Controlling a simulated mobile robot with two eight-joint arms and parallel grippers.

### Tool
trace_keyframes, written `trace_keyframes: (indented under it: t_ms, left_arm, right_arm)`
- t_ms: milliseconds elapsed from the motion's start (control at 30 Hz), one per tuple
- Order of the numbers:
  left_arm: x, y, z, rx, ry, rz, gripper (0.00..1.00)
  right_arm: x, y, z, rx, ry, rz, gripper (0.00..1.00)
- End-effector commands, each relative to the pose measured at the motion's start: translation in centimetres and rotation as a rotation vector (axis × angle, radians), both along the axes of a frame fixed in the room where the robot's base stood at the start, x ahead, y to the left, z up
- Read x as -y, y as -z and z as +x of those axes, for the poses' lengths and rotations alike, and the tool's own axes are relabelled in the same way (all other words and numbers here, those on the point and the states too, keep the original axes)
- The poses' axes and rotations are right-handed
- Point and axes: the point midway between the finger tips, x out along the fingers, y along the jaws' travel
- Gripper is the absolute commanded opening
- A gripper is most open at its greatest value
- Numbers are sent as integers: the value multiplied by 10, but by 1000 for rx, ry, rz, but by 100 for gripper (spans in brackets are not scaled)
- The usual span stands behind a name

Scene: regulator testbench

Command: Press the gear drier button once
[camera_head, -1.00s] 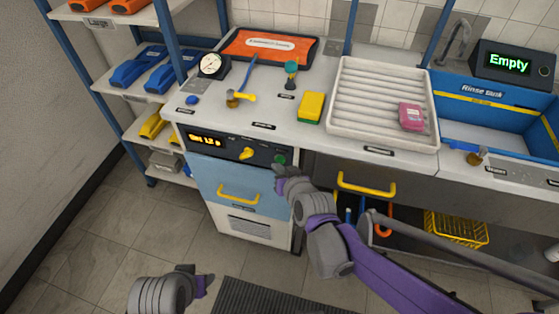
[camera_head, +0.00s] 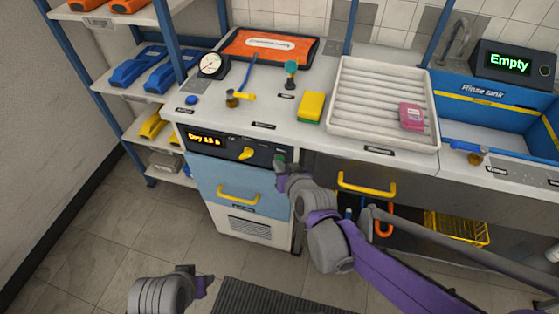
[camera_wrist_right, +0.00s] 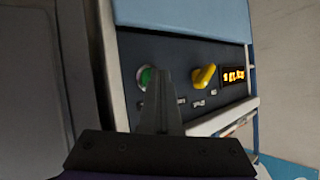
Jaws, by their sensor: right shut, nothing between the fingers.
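The gear drier is the cabinet with a light blue drawer front (camera_head: 232,186) and a dark control panel (camera_head: 222,146). The green button (camera_head: 280,159) is at the panel's right end, partly hidden behind my right gripper (camera_head: 280,167). The green button also shows in the right wrist view (camera_wrist_right: 146,77), where the shut fingers (camera_wrist_right: 156,75) overlap its right edge; contact cannot be told for sure. My right gripper is shut and empty. A yellow knob (camera_head: 246,153) and an orange display (camera_head: 206,138) sit on the panel. My left gripper (camera_head: 205,285) is low, away from the drier; its jaws are unclear.
The counter above holds a gauge (camera_head: 212,65), a yellow sponge (camera_head: 311,107) and a white ribbed tray (camera_head: 350,128). A yellow drawer handle (camera_head: 366,185) sticks out right of my right gripper. A blue shelf rack stands at left; the floor in front is open.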

Motion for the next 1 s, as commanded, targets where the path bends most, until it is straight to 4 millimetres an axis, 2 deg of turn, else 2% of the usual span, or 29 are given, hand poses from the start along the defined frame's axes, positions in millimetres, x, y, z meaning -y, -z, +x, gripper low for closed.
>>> trace_keyframes:
  t_ms: [233, 533, 867, 1000]
  left_arm:
    - [0, -1, 0, 0, 0, 0, 50]
    - [0, -7, -1, 2, 0, 0, 50]
    - [0, -7, -1, 2, 0, 0, 50]
    - [0, -11, -1, 4, 0, 0, 50]
  right_arm:
    - [0, 0, -1, 1, 1, 1, 0]
    - [-5, -1, -15, 1, -1, 1, 0]
    - [-6, 0, -17, 1, 0, 0, 0]
    - [-8, -1, -24, 0, -1, 1, 0]
